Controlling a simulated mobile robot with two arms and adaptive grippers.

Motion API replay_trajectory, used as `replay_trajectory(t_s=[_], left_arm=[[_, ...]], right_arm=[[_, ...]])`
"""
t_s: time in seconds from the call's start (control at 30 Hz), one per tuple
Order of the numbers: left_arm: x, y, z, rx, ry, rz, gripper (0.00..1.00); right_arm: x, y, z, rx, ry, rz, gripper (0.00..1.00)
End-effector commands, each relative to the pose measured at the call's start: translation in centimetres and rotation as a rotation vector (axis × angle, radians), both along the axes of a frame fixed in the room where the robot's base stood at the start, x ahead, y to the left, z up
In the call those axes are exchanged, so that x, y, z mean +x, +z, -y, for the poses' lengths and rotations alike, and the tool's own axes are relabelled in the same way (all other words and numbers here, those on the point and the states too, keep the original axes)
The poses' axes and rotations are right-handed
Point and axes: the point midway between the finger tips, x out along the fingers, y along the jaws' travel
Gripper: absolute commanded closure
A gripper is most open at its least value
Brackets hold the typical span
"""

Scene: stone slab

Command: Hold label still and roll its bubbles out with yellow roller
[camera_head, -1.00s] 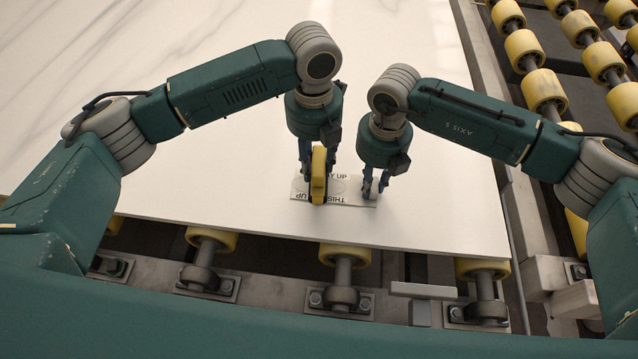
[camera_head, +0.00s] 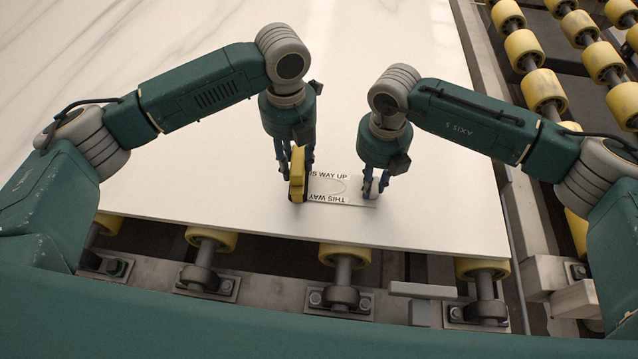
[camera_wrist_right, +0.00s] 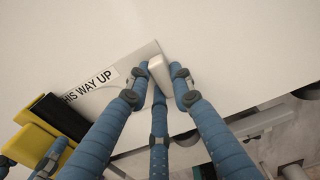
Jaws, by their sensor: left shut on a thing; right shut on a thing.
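The white label (camera_head: 347,195), printed "THIS WAY UP", lies on the slab near its front edge. My left gripper (camera_head: 296,168) is shut on the yellow roller (camera_head: 297,183), which stands upright at the label's left end and hides that end. My right gripper (camera_head: 375,185) is at the label's right end, shut on a small white block. In the right wrist view the block (camera_wrist_right: 159,68) sits between the blue fingers at the label's edge (camera_wrist_right: 118,73). The roller shows there too, with yellow parts (camera_wrist_right: 35,140) and a dark part. I cannot make out bubbles; a faint oval outline shows on the label.
The pale veined stone slab (camera_head: 240,212) is otherwise clear. Its front edge is close below the label. Yellow conveyor rollers (camera_head: 345,254) on a metal frame lie below that edge, and more rollers (camera_head: 541,88) stand to the right.

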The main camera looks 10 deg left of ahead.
Motion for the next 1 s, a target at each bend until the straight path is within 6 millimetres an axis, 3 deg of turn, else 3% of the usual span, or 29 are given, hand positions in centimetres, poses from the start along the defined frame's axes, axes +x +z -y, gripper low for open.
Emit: replay_trajectory(t_s=[0.23, 1.0], left_arm=[[0.0, 0.5, -0.8, 0.008, 0.004, -0.003, 0.87], [0.1, 6.7, -5.4, 0.003, 0.001, 0.000, 0.87]], right_arm=[[0.0, 0.0, 0.1, -0.003, -0.001, 0.000, 1.00], [0.0, 0.0, 0.0, -0.001, 0.000, 0.000, 1.00]])
